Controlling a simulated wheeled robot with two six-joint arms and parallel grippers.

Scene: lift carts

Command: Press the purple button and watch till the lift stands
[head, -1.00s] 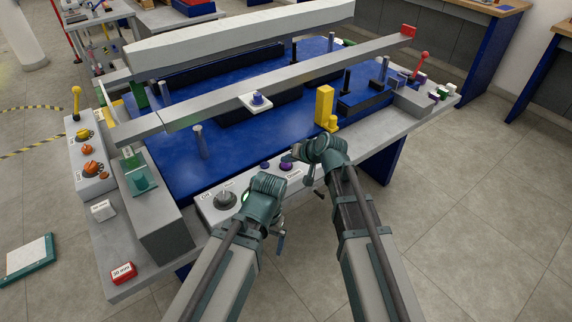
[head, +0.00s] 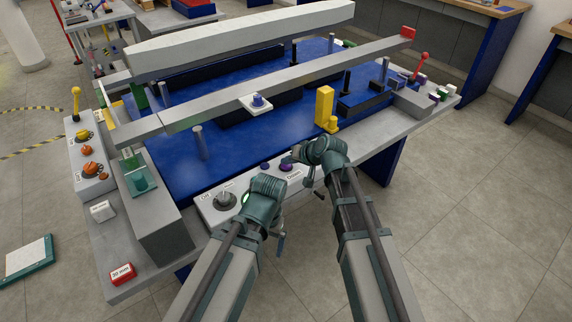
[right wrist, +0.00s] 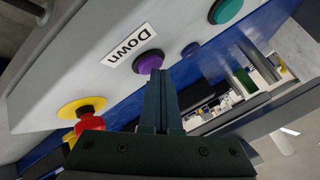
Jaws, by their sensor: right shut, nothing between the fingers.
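The purple button (head: 286,167) is on the grey panel at the near edge of the blue-topped bench. In the right wrist view the button (right wrist: 148,62) sits beside a "Down" label. My right gripper (right wrist: 155,77) is shut and empty, its tips at the button's lower edge; whether they press it is unclear. The gripper also shows in the head view (head: 292,160). My left gripper (head: 281,241) hangs near the panel's front, its jaws too small to read. A long grey beam (head: 330,66) and a pale slab (head: 240,38) span the blue top (head: 240,150).
A red emergency knob on a yellow ring (right wrist: 88,104), a small blue button (right wrist: 191,50) and a teal button (right wrist: 226,9) share the panel. A yellow block (head: 324,105) stands behind my right gripper. A control box (head: 88,160) is at left.

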